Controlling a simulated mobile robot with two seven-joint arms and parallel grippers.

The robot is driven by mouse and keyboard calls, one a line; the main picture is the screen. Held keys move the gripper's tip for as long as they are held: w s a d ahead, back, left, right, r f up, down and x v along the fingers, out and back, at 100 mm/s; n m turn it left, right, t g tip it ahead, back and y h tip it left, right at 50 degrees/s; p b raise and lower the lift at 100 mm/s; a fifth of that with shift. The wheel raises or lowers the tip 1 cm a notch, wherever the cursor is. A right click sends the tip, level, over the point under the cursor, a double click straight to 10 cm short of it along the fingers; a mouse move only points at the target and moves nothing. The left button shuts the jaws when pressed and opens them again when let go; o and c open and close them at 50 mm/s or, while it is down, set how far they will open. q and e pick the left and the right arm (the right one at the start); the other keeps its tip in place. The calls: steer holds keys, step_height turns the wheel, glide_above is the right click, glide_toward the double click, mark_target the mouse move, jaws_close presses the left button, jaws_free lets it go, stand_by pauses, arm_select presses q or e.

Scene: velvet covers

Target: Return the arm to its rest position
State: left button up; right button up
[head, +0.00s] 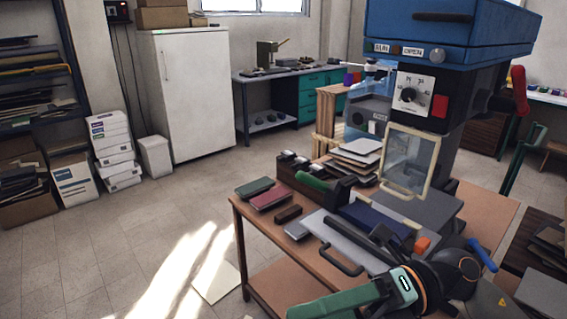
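An arm that looks like mine, with a green link and a black joint ringed in orange, crosses the bottom right of the head view, low in front of the worktable (267,238). I cannot make out fingertips on it, so whether that gripper is open or shut does not show. No arm comes in from the left, and my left gripper is not in view. A dark blue cover (372,219) lies on the press bed. A green cover (254,187) and a dark red cover (271,198) lie at the table's left end.
The blue press (445,35) with a dial and a framed clear guard (409,160) rises over the table. A grey plate (345,243) with a black handle (341,260) lies close to the arm. A white cabinet (205,90) stands behind. Floor at left is open.

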steer(key=w+d+r+m+t+y+p, duration=0.2)
steer(key=w+m+t+y, duration=0.5)
steer(key=m+t, duration=0.65)
steer(key=w+d+f+m+t+h+p, duration=0.1)
steer(key=w+d+f+m+t+h, duration=0.2)
steer(key=f+m+t+h, duration=0.35)
steer(key=w+d+f+m+t+h+p, duration=0.1)
steer(key=w+d+f+m+t+h, duration=0.25)
steer(key=f+m+h, duration=0.65)
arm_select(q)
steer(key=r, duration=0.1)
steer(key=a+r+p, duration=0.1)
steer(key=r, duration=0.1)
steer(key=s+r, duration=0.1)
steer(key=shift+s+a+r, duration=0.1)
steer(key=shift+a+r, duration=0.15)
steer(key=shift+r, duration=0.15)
arm_select(e)
steer(key=s+d+f+m+g+h, duration=0.2)
steer(key=s+f+m+g, duration=0.2)
steer(key=s+f, duration=0.4)
steer(key=s+d+f+m+g+h, duration=0.3)
steer(key=s+f+m+g, duration=0.2)
steer(key=s+f, duration=0.4)
step_height(320, 180, down, 4)
steer(key=shift+d+f+m, duration=0.1)
steer(key=shift+d+m, duration=0.1)
steer(key=shift+m, duration=0.7)
